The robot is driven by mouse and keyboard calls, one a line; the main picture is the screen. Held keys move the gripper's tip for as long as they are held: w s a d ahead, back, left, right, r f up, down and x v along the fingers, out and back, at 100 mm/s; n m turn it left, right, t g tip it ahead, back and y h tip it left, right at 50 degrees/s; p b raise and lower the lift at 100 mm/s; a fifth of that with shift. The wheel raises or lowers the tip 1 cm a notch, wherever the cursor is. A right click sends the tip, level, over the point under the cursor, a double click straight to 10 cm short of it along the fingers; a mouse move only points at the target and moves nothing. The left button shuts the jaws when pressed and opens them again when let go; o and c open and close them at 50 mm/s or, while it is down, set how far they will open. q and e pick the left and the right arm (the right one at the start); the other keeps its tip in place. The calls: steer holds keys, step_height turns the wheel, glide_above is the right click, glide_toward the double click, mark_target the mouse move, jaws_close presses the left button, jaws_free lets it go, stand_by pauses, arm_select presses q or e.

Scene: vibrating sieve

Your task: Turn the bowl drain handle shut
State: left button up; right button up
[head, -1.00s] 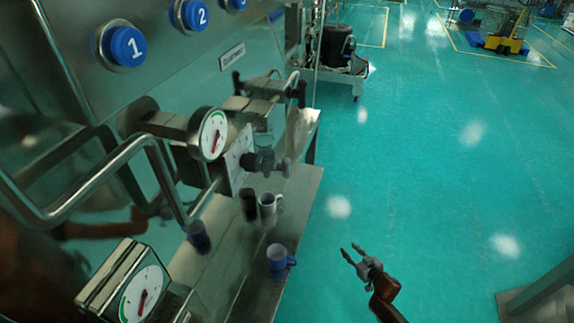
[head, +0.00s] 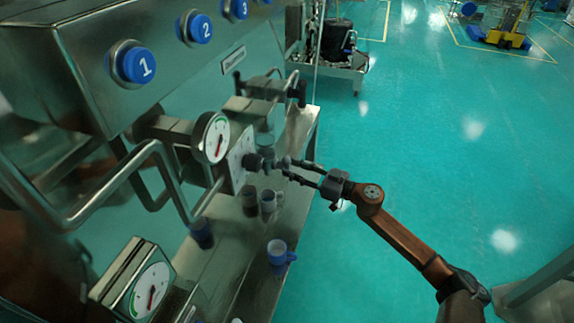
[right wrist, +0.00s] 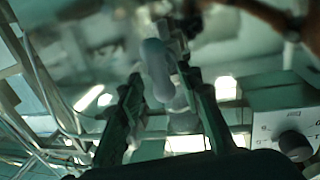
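In the right wrist view, a blurred rounded grey piece (right wrist: 157,68), seemingly the handle, lies between the open fingers (right wrist: 158,100). I cannot tell whether either finger touches it. My left gripper is not in view.
A round gauge (head: 211,138) and a bent metal pipe (head: 140,160) stand left of the handle. Several cups, including a blue-handled mug (head: 278,252), stand on the metal shelf (head: 235,270) below. Blue numbered buttons line the panel above. The green floor to the right is open.

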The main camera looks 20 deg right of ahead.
mark_target(287, 166)
steer(key=shift+x, duration=1.5)
steer(key=shift+c, duration=0.2)
jaws_close()
